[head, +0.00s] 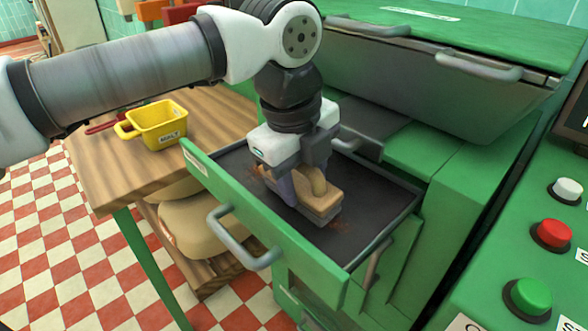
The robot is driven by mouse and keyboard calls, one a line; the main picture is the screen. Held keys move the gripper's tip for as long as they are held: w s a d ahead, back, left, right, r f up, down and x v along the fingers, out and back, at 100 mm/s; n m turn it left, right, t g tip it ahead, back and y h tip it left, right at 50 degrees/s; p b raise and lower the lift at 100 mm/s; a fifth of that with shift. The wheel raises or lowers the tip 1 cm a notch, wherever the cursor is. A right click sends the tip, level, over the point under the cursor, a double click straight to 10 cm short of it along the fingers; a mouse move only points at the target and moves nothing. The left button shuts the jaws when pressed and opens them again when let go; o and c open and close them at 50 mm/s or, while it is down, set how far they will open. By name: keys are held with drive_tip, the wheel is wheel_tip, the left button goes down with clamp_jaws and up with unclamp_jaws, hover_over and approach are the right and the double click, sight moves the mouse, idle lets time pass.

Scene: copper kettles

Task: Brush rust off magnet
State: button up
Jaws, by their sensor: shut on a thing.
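My gripper (303,190) is shut on a wooden brush (322,207) with a tan handle. The brush is over the dark flat plate in the pulled-out green drawer (240,215), and appears to rest on it. This dark plate (375,200) looks like the magnet. Reddish-brown rust shows on it to the right of the brush and at the left, beside the gripper. The gripper and brush hide the plate's middle, so any rust under them cannot be seen.
A yellow scoop marked MALT (160,125) stands on the wooden table (110,180) at left, with sacks below. The green machine (460,190) rises behind the drawer. A panel with white, red (552,235) and green buttons is at right. The drawer handle (240,245) sticks out in front.

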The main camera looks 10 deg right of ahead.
sight(324, 199)
drive_tip(key=shift+s+d+r, duration=0.1)
drive_tip(key=shift+s+d, duration=0.25)
drive_tip(key=shift+s, duration=0.35)
drive_tip(key=shift+s+d+f, duration=0.1)
drive_tip(key=shift+s+d, duration=0.2)
drive_tip(key=shift+s, duration=0.35)
drive_tip(key=shift+s+d+r, duration=0.1)
drive_tip(key=shift+s+d, duration=0.25)
drive_tip(key=shift+s, duration=0.35)
drive_tip(key=shift+s+d+f, duration=0.1)
drive_tip(key=shift+s+d, duration=0.4)
drive_tip(key=shift+s, duration=0.25)
drive_tip(key=shift+s+d+f, duration=0.1)
drive_tip(key=shift+s+d, duration=0.4)
drive_tip(key=shift+s, duration=0.25)
drive_tip(key=shift+w, duration=0.1)
